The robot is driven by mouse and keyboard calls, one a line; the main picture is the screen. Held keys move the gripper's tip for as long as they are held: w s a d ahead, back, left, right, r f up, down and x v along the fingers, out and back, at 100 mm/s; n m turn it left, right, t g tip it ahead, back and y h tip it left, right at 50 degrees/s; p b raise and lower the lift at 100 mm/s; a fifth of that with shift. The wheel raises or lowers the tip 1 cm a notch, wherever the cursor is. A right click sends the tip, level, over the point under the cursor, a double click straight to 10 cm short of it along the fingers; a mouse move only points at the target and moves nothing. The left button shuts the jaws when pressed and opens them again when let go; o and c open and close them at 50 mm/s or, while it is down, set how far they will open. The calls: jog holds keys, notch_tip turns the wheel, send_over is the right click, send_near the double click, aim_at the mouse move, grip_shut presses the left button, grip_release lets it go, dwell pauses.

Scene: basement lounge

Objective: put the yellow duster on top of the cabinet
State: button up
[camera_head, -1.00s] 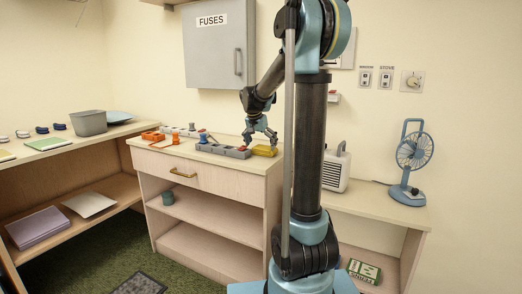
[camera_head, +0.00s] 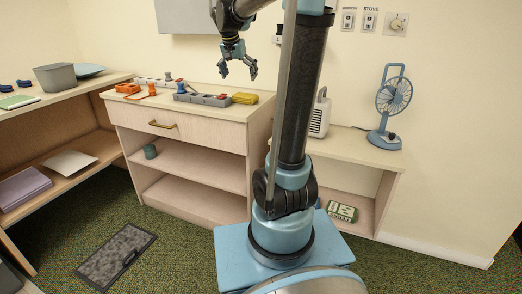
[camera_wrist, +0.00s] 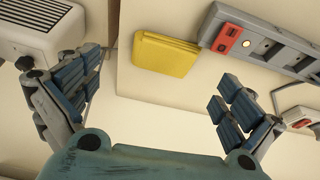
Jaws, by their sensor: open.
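The yellow duster (camera_head: 245,98) lies flat, like a folded cloth, on the top of the wooden drawer cabinet (camera_head: 200,109), near its right end. It also shows in the wrist view (camera_wrist: 165,54), beyond and between my fingers. My gripper (camera_head: 238,74) hangs above the cabinet top, pointing down, with its fingers apart and nothing between them. In the wrist view my gripper (camera_wrist: 157,85) is also spread wide, clear of the duster. A grey wall cabinet (camera_head: 188,14) is cut off by the top of the head view.
A grey power strip (camera_head: 202,98) lies beside the duster; it also shows in the wrist view (camera_wrist: 275,52). A white heater (camera_head: 319,115) and a blue fan (camera_head: 391,100) stand on the lower shelf unit at right. An orange item (camera_head: 127,88) sits at the cabinet's left.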

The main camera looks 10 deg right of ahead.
jog(key=s+d+f+n+y, duration=0.1)
jog(key=s+f+n, duration=0.1)
jog(key=s+f, duration=0.5)
jog(key=s+d+f+n+g, duration=0.1)
jog(key=s+f, duration=0.7)
jog(key=s, duration=0.8)
jog(key=s+d+f+n+y, duration=0.1)
jog(key=s+f+n, duration=0.3)
jog(key=s+f, duration=0.3)
jog(key=s, duration=0.5)
jog(key=shift+s+f+y, duration=0.25)
jog(key=shift+f+y, duration=0.05)
jog(key=shift+f, duration=0.05)
